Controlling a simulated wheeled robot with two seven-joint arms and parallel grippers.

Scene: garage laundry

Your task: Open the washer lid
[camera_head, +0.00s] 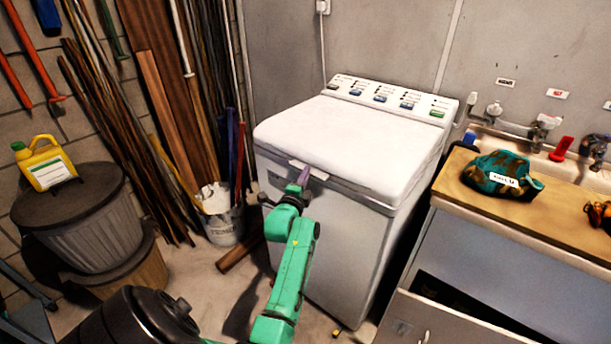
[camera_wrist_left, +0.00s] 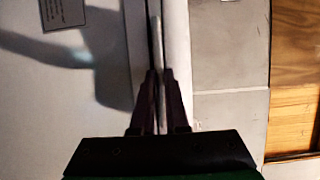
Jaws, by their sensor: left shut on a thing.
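The white washer (camera_head: 345,235) stands against the back wall, with its control panel at the rear. Its lid (camera_head: 340,145) lies flat or nearly so over the top; I cannot tell whether there is a small gap under it. A small handle (camera_head: 318,172) sticks out at the middle of the lid's front edge. My left gripper (camera_head: 303,178) is at this handle. In the left wrist view, the two dark fingers (camera_wrist_left: 160,85) are shut on a thin pale strip, the lid handle (camera_wrist_left: 157,45). My right gripper is not in view.
A wooden counter (camera_head: 545,222) with a camouflage bag (camera_head: 500,172) stands to the right, with an open cabinet drawer (camera_head: 440,322) below. A white bucket (camera_head: 224,228) and leaning boards (camera_head: 160,110) stand to the left.

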